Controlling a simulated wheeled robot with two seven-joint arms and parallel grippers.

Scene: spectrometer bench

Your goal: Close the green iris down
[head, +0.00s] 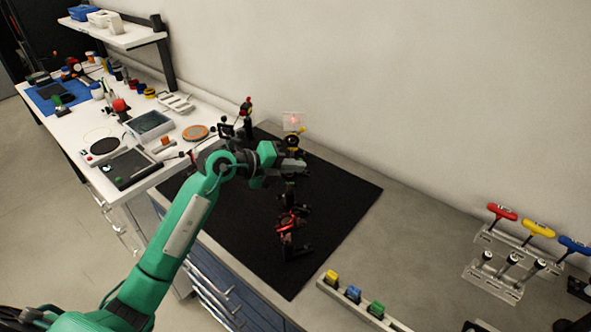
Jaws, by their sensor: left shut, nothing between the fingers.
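My left arm reaches in from the lower left over the black mat (335,200). Its gripper (297,164) is shut and empty, among the small optical mounts on the mat. A dark mount with a yellow part (293,143) stands just behind the gripper. A mount lit red (290,221) stands in front of it. I cannot make out a green iris or its lever; the gripper and wrist hide part of the row of mounts. My right gripper is not in view.
A rail with yellow, blue and green blocks (376,309) lies at the bench's front edge. A rack of red, yellow and blue handled tools (538,229) stands at right. A white side table (190,147) with trays is at left. The mat's right side is clear.

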